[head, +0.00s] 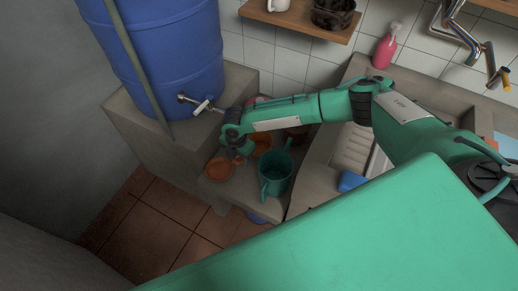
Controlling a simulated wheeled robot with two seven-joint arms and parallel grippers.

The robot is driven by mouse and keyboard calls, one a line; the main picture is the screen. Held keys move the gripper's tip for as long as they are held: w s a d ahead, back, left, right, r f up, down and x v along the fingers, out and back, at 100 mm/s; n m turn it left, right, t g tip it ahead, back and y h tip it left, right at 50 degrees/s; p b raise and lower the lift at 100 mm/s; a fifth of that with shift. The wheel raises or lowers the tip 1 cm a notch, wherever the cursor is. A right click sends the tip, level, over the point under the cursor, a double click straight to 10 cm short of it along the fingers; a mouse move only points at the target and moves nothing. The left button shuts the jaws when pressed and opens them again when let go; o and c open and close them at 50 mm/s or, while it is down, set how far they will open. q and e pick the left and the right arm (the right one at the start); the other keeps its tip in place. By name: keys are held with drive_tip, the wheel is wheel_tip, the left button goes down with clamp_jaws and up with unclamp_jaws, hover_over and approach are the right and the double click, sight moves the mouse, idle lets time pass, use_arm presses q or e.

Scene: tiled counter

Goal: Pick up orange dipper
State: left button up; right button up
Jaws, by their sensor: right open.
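An orange dipper (219,169), seen from above as a round bowl, rests on the low concrete ledge in front of the blue barrel. My right gripper (240,157) is open and points down close to the dipper's upper right edge. It appears empty, and I cannot tell whether it touches the dipper. The dipper's handle is not clearly visible, and the gripper may cover part of it. A second orange object (262,146) is partly hidden under my right forearm. My left gripper is not in view.
A green pail (275,174) with handles stands just right of the dipper. A blue barrel (165,60) with a tap (203,107) is behind on a concrete block. A sink, pink bottle (385,48) and shelf (300,18) lie farther right. The tiled floor (160,225) is clear.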

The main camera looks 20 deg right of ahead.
drive_tip(key=shift+a+f, duration=0.2)
drive_tip(key=shift+f, duration=2.45)
clamp_jaws()
